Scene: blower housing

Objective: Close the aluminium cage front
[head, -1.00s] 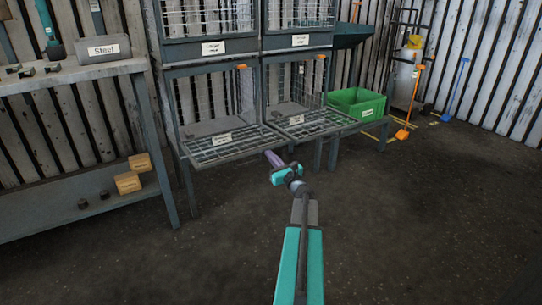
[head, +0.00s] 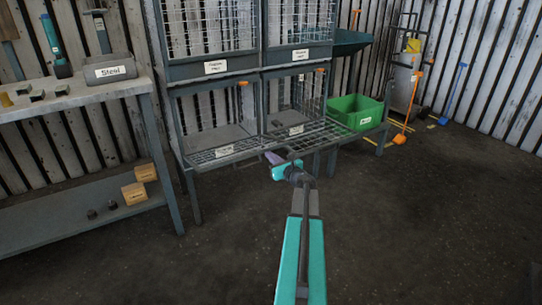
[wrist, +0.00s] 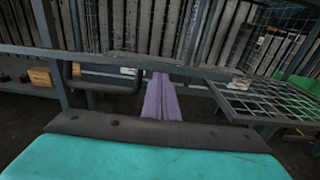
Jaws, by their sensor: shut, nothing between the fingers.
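Two lower wire cages stand side by side in a grey rack. The left cage's mesh front (head: 205,161) and the right cage's mesh front (head: 318,139) are both folded down and stick out roughly level. Their labels are too small to read, so I cannot tell which is the aluminium one. My gripper (head: 270,158) is shut and empty, close to the front corner of the left mesh front; contact cannot be told. In the wrist view its purple fingers (wrist: 162,98) point toward the rack, with the right mesh front (wrist: 265,99) to their right.
Upper cages (head: 210,67) sit above. A green bin (head: 358,110) stands right of the rack. A workbench (head: 75,98) with wooden blocks (head: 134,193) on its lower shelf is at left. Orange (head: 400,138) and blue (head: 445,118) long-handled tools lean at right. Open floor lies in front.

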